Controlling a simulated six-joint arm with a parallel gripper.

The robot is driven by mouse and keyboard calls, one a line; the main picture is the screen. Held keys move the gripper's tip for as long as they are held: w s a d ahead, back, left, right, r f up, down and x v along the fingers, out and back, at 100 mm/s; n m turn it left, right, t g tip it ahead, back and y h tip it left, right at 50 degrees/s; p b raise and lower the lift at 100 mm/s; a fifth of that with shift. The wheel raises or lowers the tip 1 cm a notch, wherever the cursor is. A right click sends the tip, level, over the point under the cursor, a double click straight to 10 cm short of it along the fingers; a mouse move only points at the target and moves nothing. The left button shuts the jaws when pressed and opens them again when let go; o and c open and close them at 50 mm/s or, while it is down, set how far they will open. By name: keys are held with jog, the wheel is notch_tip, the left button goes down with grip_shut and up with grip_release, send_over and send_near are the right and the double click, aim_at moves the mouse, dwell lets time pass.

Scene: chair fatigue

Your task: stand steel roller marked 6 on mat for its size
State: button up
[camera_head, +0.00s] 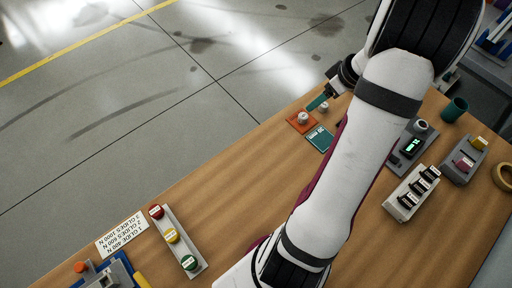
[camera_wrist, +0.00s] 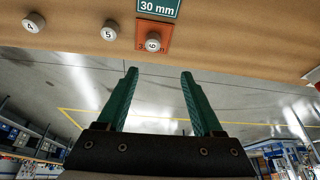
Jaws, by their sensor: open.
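The steel roller marked 6 (camera_wrist: 153,42) stands upright on the orange mat (camera_wrist: 166,27) in the wrist view, its numbered end facing up. It covers part of the mat's print. In the head view a roller (camera_head: 303,117) stands on the orange mat (camera_head: 294,124); its number is too small to read. The green mat (camera_wrist: 158,7), printed 30 mm, lies beside the orange one, and shows in the head view (camera_head: 320,138). My gripper (camera_wrist: 159,72) is open and empty, its green fingers apart and clear of roller 6.
Rollers marked 5 (camera_wrist: 110,30) and 4 (camera_wrist: 34,22) stand on the wood near the table edge. A grey device with a lit display (camera_head: 410,147), a block with black-topped pieces (camera_head: 411,193) and a green cup (camera_head: 454,109) are at the right. A coloured-button strip (camera_head: 180,243) lies lower left.

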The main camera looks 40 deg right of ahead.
jog(key=w+a+r+m+g+y, duration=0.1)
jog(key=w+a+r, duration=0.15)
jog(key=a, duration=0.65)
jog(key=w+a+r+y, duration=0.15)
jog(key=a+r, duration=0.25)
jog(key=a, duration=0.4)
jog(key=s+a+r+m+g, duration=0.2)
jog(key=a, duration=0.9)
jog(key=s+a+m+g+h, duration=0.1)
jog(key=s+a+m, duration=0.2)
jog(key=s+a, duration=0.6)
jog(key=s, duration=0.3)
jog(key=shift+s+a+r+m+g, duration=0.15)
jog(key=shift+a+r+m+g, duration=0.05)
jog(key=shift+a+m+g, duration=0.1)
